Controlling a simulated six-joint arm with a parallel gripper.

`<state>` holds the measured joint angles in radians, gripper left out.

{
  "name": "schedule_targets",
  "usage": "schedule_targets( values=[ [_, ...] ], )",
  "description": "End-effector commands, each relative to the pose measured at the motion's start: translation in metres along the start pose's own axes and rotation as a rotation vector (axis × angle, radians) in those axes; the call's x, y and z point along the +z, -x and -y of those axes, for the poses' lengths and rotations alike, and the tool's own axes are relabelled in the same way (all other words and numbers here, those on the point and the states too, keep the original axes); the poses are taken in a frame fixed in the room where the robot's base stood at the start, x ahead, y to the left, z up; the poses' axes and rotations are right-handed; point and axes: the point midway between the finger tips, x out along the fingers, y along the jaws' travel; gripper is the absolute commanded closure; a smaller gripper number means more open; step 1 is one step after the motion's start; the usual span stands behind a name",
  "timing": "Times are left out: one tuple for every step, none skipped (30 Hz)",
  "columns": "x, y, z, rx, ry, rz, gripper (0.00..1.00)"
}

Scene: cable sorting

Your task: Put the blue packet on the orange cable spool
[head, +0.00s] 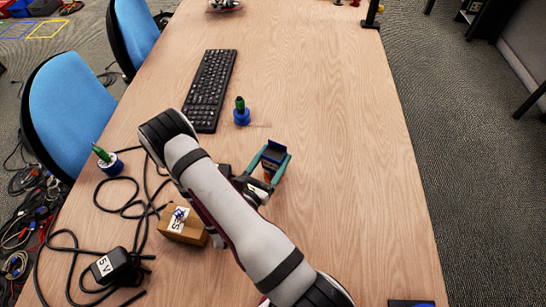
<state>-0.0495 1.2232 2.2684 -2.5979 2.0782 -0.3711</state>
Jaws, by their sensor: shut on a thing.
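My gripper (272,158) is over the middle of the table, with its teal fingers shut on the blue packet (276,153). The packet is dark blue, box-like and tilted, and sits between the fingertips. A small orange part, seemingly the orange cable spool (268,176), shows just below the packet between the fingers. The packet and fingers hide most of the spool. I cannot tell whether the packet touches it or is held just above it.
A black keyboard (211,90) and a blue spool with a green top (241,116) stand further back. A second such spool (108,164), a cardboard box (183,228), a black adapter (116,268) and loose black cable (118,208) lie left. The table's right side is mostly clear.

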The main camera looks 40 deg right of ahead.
Motion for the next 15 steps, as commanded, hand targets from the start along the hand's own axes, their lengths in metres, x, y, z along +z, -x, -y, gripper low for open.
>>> schedule_targets(
  values=[
    [-0.0010, 0.0001, 0.0000, 0.000, 0.000, 0.000, 0.83],
    [-0.0019, 0.0001, 0.0000, 0.000, 0.000, 0.000, 0.83],
    [-0.0022, 0.0001, 0.0000, 0.000, 0.000, 0.000, 0.28],
    [-0.0020, 0.0001, 0.0000, 0.000, 0.000, 0.000, 0.22],
    [-0.0020, 0.0001, -0.0001, 0.000, 0.000, 0.000, 0.17],
    [-0.0020, 0.0001, 0.0000, 0.000, 0.000, 0.000, 0.10],
    [-0.0019, 0.0001, 0.0000, 0.000, 0.000, 0.000, 0.04],
    [-0.0019, 0.0001, 0.0000, 0.000, 0.000, 0.000, 0.01],
    [-0.0019, 0.0001, 0.0000, 0.000, 0.000, 0.000, 0.01],
    [-0.0019, 0.0001, 0.0000, 0.000, 0.000, 0.000, 0.01],
    [-0.0019, 0.0001, 0.0000, 0.000, 0.000, 0.000, 0.01],
    [-0.0019, 0.0001, 0.0000, 0.000, 0.000, 0.000, 0.01],
    [-0.0019, 0.0001, 0.0000, 0.000, 0.000, 0.000, 0.01],
    [-0.0019, 0.0001, 0.0000, 0.000, 0.000, 0.000, 0.01],
    [-0.0017, 0.0001, 0.0000, 0.000, 0.000, 0.000, 0.01]
  ],
)
